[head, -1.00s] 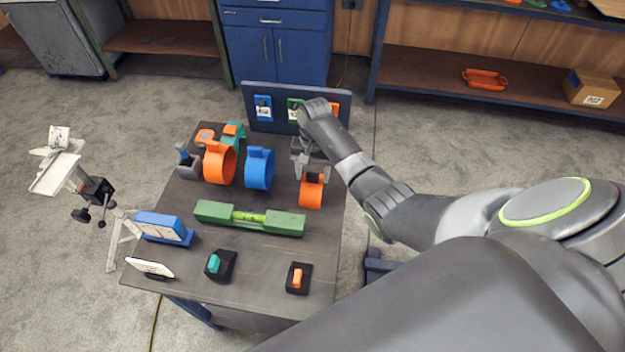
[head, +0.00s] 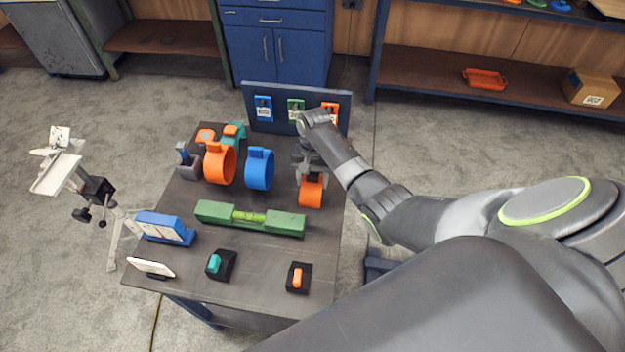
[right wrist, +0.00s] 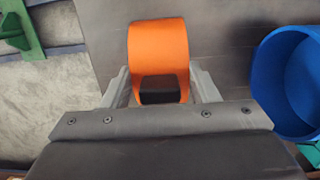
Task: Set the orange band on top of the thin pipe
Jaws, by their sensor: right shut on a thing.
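An orange band (head: 311,193), ring-shaped, stands near the right edge of the dark table. My right gripper (head: 310,175) is above it, shut on its upper part. In the right wrist view the orange band (right wrist: 158,45) sits between the two fingers, with a dark patch on its near side. A second, larger orange band (head: 220,165) stands further left on the table. I cannot make out a thin pipe in these views. My left gripper is not in view.
A blue ring (head: 259,170) stands left of my gripper; it also shows in the right wrist view (right wrist: 268,88). A green spirit level (head: 215,212) lies in front. A dark upright panel (head: 275,91) with coloured tags stands at the back. Small switch boxes (head: 305,287) stand near the front edge.

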